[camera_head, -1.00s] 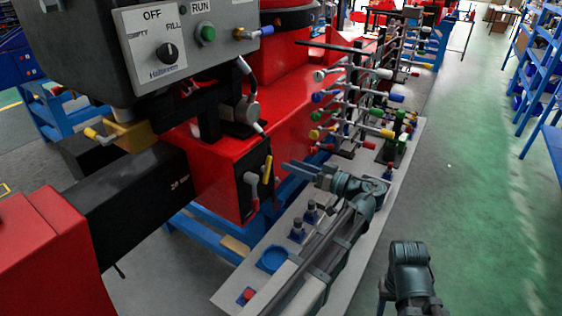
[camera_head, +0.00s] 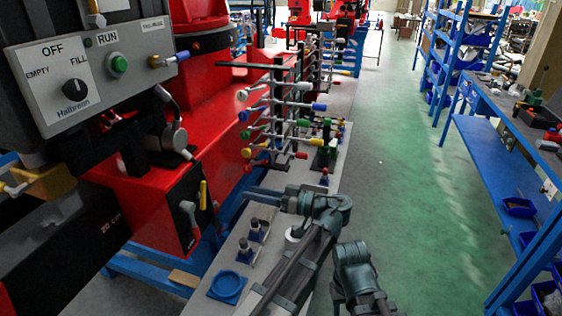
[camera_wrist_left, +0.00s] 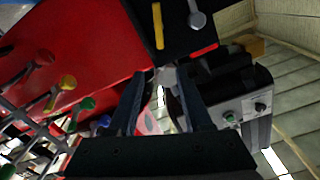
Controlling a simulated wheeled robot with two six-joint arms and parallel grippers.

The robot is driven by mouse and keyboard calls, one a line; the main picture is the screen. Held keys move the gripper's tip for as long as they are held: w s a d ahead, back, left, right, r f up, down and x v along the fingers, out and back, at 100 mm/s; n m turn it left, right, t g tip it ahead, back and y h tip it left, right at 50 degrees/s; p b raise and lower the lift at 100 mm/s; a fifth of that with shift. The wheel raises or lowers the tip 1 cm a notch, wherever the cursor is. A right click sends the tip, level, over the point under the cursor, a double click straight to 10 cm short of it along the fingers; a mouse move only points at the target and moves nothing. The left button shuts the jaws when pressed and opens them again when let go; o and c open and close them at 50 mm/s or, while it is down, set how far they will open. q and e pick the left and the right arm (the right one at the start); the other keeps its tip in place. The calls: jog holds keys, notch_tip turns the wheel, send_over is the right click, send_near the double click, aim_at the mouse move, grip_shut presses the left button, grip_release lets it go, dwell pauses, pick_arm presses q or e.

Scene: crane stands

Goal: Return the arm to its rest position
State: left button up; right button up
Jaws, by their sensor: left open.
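My left arm's dark teal links reach forward over the grey bench plate. My left gripper (camera_head: 264,196) points left, in front of the red crane stand's rack of coloured levers. Its fingers are apart with nothing between them. In the left wrist view the two dark fingers (camera_wrist_left: 166,72) also stand open and empty, with red machine housing and a control box behind them. Part of my right arm (camera_head: 352,268) shows at the lower middle; its gripper is not visible.
The control box (camera_head: 95,68) with knob and green button stands at upper left. Coloured levers (camera_head: 275,120) stick out close to my left gripper. A blue round dish (camera_head: 228,287) lies on the bench. Blue shelving (camera_head: 462,55) stands right; the green floor (camera_head: 400,190) is clear.

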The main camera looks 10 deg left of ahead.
pick_arm(q)
jog(key=s+f+m+h, duration=0.3)
jog(key=f+h, duration=0.1)
jog(key=f, duration=0.3)
jog(key=s+a+f+m+g+h, duration=0.1)
jog(key=s+f+m+h, duration=0.1)
jog(key=f+m+h, duration=0.3)
jog(key=s+f+m+h, duration=0.2)
jog(key=s+f+h, duration=0.15)
jog(key=f, duration=0.45)
jog(key=s+d+m+h+p, duration=0.1)
jog(key=s+d+m+h, duration=0.1)
jog(key=d, duration=0.6)
jog(key=s+d+r+m+h+p, duration=0.1)
jog(key=s+d+m+h+p, duration=0.1)
jog(key=s+d+m, duration=0.3)
jog(key=d, duration=0.3)
jog(key=shift+s+d+g, duration=0.2)
jog(key=shift+d+g, duration=0.2)
